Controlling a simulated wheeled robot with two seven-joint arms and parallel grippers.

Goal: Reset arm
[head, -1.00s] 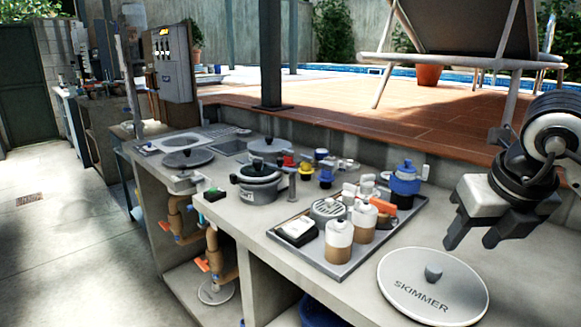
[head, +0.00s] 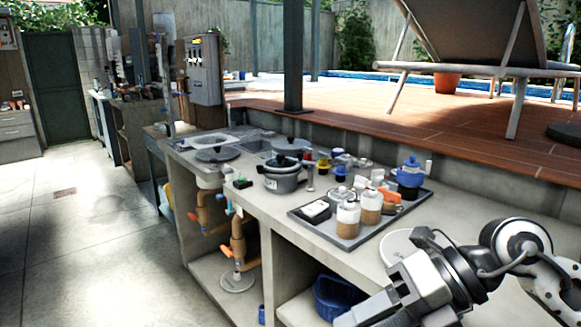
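My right gripper (head: 385,306) is low at the right, at the end of my black and white arm. It is turned toward the lower left, in front of the counter, and its fingers are partly cut off by the bottom edge. I cannot tell whether it is open, and I see nothing held in it. The round white skimmer lid (head: 396,247) lies on the counter (head: 281,226) behind my arm, which hides most of it. My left gripper is not in view.
A grey tray (head: 345,241) holds bottles and a blue-topped container (head: 409,172). A grey lidded pot (head: 283,178) stands to its left. A blue basin (head: 338,297) sits under the counter. Open concrete floor (head: 95,255) lies at the left.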

